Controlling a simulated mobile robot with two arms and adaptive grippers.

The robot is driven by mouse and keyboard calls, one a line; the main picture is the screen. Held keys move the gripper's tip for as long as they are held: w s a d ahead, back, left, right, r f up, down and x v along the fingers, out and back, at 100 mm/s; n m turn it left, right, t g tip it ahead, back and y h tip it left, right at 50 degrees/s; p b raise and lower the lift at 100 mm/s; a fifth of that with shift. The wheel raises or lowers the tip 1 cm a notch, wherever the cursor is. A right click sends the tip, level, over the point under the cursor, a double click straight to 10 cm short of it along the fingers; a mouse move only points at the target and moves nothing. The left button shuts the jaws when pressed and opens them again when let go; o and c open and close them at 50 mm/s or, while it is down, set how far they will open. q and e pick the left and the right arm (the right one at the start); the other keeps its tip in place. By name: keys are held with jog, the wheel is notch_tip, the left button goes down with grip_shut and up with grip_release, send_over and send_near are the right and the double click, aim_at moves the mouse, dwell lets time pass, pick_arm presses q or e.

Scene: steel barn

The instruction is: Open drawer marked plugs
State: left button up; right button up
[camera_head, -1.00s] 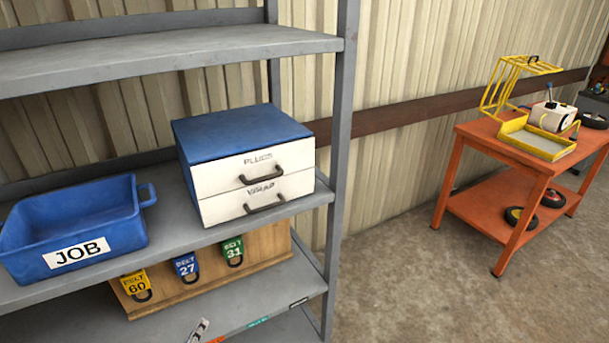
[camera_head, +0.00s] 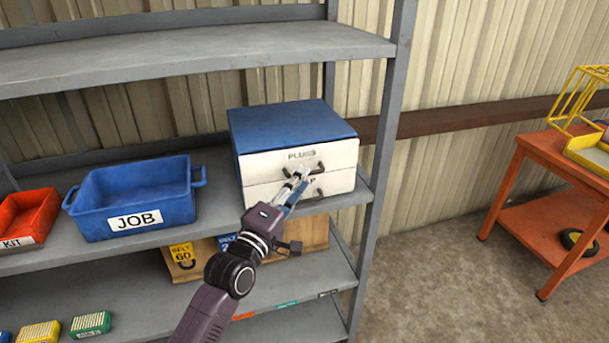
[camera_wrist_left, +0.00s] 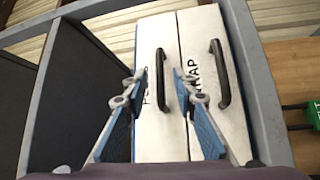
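A small blue-topped cabinet (camera_head: 290,122) with two white drawers stands on the middle shelf. The upper drawer, marked PLUGS (camera_head: 262,167), is closed; its dark handle (camera_wrist_left: 160,80) shows in the left wrist view. The lower drawer, marked WRAP (camera_head: 340,185), is closed too, its label partly hidden by my gripper. My left gripper (camera_head: 300,178) is in front of the drawer fronts. In the left wrist view its fingers (camera_wrist_left: 159,76) are apart, with the PLUGS handle seen between their tips. I cannot tell whether they touch it. My right gripper is not in view.
A blue JOB bin (camera_head: 135,195) and a red KIT bin (camera_head: 28,218) stand left on the same shelf. A shelf upright (camera_head: 385,140) rises close right of the cabinet. The upper shelf (camera_head: 190,55) is overhead. An orange table (camera_head: 520,215) stands right.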

pick_arm(q)
jog(key=shift+x, duration=0.95)
grip_shut()
